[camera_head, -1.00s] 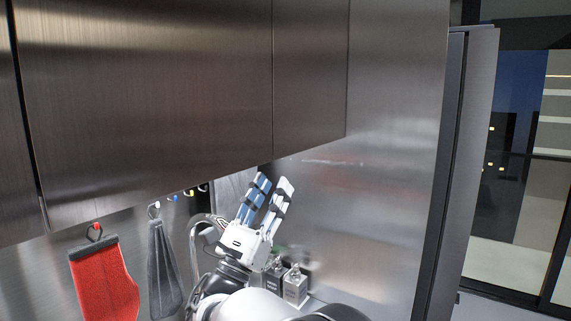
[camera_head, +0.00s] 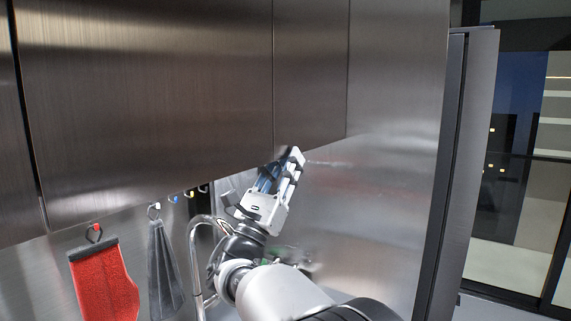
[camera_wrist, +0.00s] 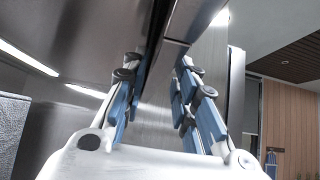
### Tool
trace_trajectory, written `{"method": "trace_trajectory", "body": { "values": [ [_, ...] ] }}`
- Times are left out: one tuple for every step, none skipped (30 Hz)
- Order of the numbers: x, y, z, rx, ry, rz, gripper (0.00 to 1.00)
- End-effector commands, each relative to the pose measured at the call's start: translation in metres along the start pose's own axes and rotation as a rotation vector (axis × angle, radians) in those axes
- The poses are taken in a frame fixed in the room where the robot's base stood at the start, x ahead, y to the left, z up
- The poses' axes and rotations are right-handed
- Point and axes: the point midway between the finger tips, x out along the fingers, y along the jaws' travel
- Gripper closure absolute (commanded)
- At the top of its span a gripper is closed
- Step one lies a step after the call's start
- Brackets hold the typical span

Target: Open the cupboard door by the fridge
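The steel cupboard door (camera_head: 310,75) nearest the fridge is a narrow upper panel and looks closed, flush with the wide panel (camera_head: 150,100) on its left. A thin vertical seam divides them. I see no handle on it. My gripper (camera_head: 281,162) is just under the panels' lower edge, near the bottom of that seam, pointing up. In the wrist view my gripper (camera_wrist: 158,65) has its blue-padded fingers apart and nothing clearly between them. A dark gap along the panel edge runs up beyond the fingertips there. I cannot tell whether a finger touches the door.
A tall steel fridge side (camera_head: 465,170) stands at the right. A red mitt (camera_head: 103,283) and a dark grey cloth (camera_head: 164,270) hang on hooks at the lower left. A curved tap (camera_head: 194,250) rises beside my arm. Windows lie at the far right.

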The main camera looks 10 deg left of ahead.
Motion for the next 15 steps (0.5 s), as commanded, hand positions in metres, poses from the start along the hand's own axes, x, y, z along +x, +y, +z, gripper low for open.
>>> {"method": "trace_trajectory", "body": {
  "values": [
    [-0.0001, 0.0, 0.0, 0.0, 0.0, 0.0, 0.79],
    [-0.0001, 0.0, 0.0, 0.0, 0.0, 0.0, 0.81],
    [-0.0001, 0.0, 0.0, 0.0, 0.0, 0.0, 0.84],
    [-0.0001, 0.0, 0.0, 0.0, 0.0, 0.0, 0.86],
    [-0.0001, 0.0, 0.0, 0.0, 0.0, 0.0, 0.88],
    [-0.0001, 0.0, 0.0, 0.0, 0.0, 0.0, 0.91],
    [-0.0001, -0.0001, 0.0, 0.0, 0.0, 0.0, 0.93],
    [-0.0002, -0.0001, 0.0, 0.0, 0.0, 0.0, 0.95],
    [-0.0002, -0.0001, 0.0, 0.0, 0.0, 0.0, 0.97],
    [-0.0002, -0.0001, 0.0, 0.0, 0.0, 0.0, 0.99],
    [-0.0002, -0.0001, 0.0, 0.0, 0.0, 0.0, 1.0],
    [-0.0002, -0.0001, 0.0, 0.0, 0.0, 0.0, 1.0],
    [-0.0002, -0.0001, 0.0, 0.0, 0.0, 0.0, 1.0],
    [-0.0002, -0.0001, 0.0, 0.0, 0.0, 0.0, 1.0],
    [-0.0002, -0.0001, 0.0, 0.0, 0.0, 0.0, 1.0]
  ]
}}
